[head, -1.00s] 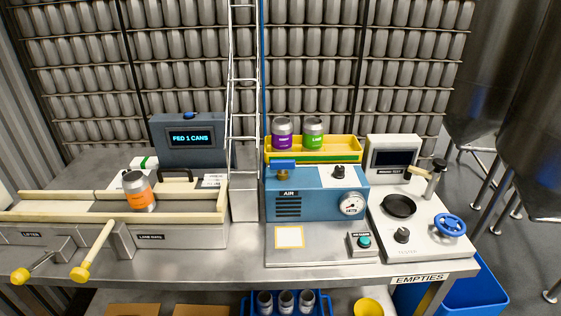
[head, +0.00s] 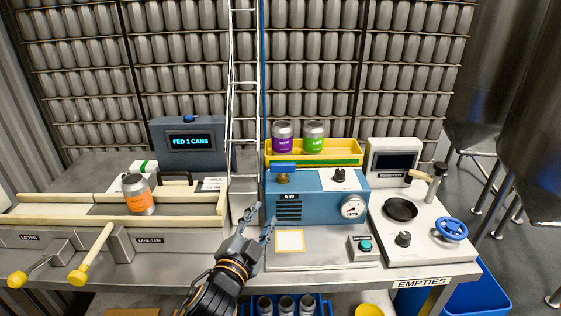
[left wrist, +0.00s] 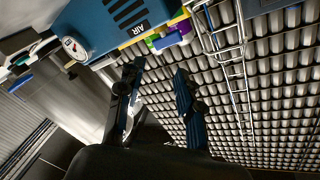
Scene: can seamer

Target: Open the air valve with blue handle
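The air valve's blue handle (head: 283,167) lies flat, left to right, over a brass body (head: 283,179). It sits on the top left of the blue AIR box (head: 318,205). My left gripper (head: 264,220) is open and empty, in front of the box's lower left, below and apart from the handle. Its two spread fingers also show in the left wrist view (left wrist: 156,72), with the AIR box (left wrist: 118,22) beyond at the upper left. My right gripper is not in view.
A yellow tray (head: 340,160) with a purple can (head: 282,138) and a green can (head: 314,137) stands behind the box. A white ladder-like chute (head: 244,110) rises at its left. A gauge (head: 353,207) and a green button (head: 365,245) are at the right.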

